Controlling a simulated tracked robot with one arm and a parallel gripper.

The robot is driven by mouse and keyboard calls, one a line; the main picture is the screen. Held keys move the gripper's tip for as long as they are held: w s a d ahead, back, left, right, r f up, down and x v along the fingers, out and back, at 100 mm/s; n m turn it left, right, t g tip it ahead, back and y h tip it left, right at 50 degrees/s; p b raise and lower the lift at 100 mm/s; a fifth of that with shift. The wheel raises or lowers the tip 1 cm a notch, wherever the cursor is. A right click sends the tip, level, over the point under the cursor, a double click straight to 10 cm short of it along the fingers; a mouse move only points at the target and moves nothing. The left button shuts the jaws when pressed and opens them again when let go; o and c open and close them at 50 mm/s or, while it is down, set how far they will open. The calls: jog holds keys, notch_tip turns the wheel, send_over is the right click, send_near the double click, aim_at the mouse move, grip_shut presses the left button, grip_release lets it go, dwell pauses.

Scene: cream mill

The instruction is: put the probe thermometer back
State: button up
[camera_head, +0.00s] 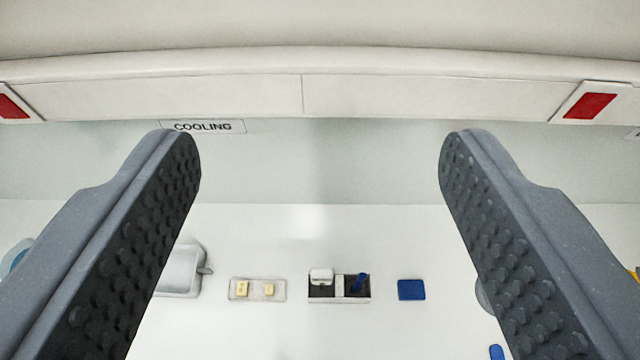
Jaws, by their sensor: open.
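My gripper (320,160) is open and empty. Its two dark studded fingers stand wide apart at left and right, in front of a white work surface. Between them, lower in the view, a small white-framed holder (340,298) has dark compartments. A white piece (321,276) stands in its left compartment and a blue slim item (358,282) leans in its right one. I cannot tell whether either is the probe thermometer. Part of another blue object (497,352) shows at the bottom edge beside the right finger; it is too cut off to identify.
A small tray with two yellow blocks (242,289) lies left of the holder; a blue flat square (411,290) lies right of it. A grey metal container (181,270) is partly behind the left finger. A COOLING label (203,127) is on the back wall beneath a ledge with red panels.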

jog(key=shift+t, duration=0.8)
jog(key=s+r, duration=0.1)
jog(key=r, duration=0.1)
jog(key=s+r, duration=0.2)
jog(key=shift+s+d+r, duration=0.1)
jog(key=shift+s+r, duration=0.15)
jog(key=shift+s, duration=0.05)
notch_tip(320, 180, down, 14)
jog(key=b, duration=1.4)
jog(key=shift+f, duration=0.2)
